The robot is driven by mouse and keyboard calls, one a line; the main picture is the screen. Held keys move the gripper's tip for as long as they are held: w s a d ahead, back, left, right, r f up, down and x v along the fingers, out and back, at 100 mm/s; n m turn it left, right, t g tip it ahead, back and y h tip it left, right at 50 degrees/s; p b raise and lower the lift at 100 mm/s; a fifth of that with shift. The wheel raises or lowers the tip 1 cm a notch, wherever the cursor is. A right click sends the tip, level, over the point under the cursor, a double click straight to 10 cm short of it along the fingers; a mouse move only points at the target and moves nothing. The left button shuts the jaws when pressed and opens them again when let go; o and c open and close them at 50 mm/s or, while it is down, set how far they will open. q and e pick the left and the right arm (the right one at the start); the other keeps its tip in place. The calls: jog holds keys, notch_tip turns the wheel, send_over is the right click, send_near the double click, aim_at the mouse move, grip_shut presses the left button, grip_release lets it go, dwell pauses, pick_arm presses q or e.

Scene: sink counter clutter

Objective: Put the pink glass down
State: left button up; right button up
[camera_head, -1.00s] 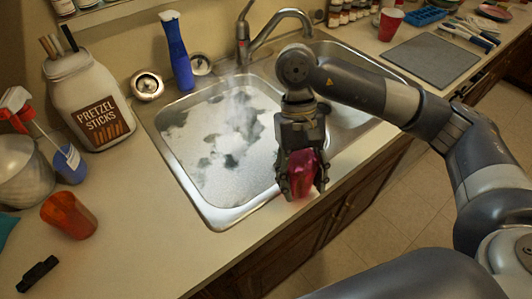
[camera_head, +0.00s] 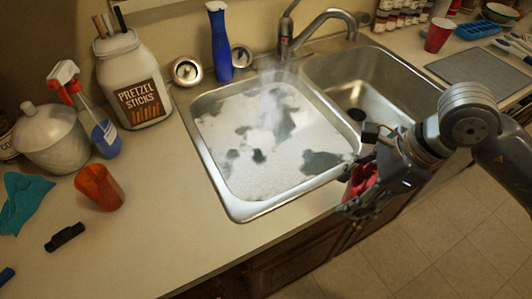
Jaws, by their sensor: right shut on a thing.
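The pink glass (camera_head: 362,180) is held in my right gripper (camera_head: 358,186), whose fingers are shut around it. The gripper reaches in from the right and hides much of the glass. The glass is near the front edge of the sink, at the front right of the foam-filled basin (camera_head: 265,135). I cannot tell whether it touches the counter or the rim. My left gripper is not in view.
An orange cup (camera_head: 100,187), a black object (camera_head: 65,237) and a teal cloth (camera_head: 22,205) lie on the left counter (camera_head: 165,215). The counter between the orange cup and the sink is clear. The right basin (camera_head: 365,85) looks empty. A red cup (camera_head: 438,35) stands at the back right.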

jog(key=shift+m, duration=0.3)
dwell(0.5)
jog(key=n+g, duration=0.1)
jog(key=n, duration=0.2)
jog(key=f+n+g, duration=0.1)
jog(key=n, duration=0.2)
jog(key=shift+w+f, duration=0.15)
jog(key=shift+f, duration=0.05)
jog(key=n+g, duration=0.1)
jog(key=n, duration=0.1)
jog(key=f+n+h, duration=0.1)
jog(key=n, duration=0.2)
jog(key=shift+d+g, duration=0.15)
jog(key=shift+g, duration=0.25)
jog(key=n+h, duration=0.1)
jog(key=n, duration=0.1)
jog(key=d+n+g+h, duration=0.1)
jog(key=n, duration=0.2)
jog(key=shift+w+f, duration=0.2)
jog(key=n, duration=0.2)
jog(key=d+n+h, duration=0.1)
jog(key=n, duration=0.1)
jog(key=shift+w+n+h, duration=0.15)
jog(key=shift+n+h, duration=0.15)
jog(key=shift+g, duration=0.3)
jog(key=shift+f, duration=0.1)
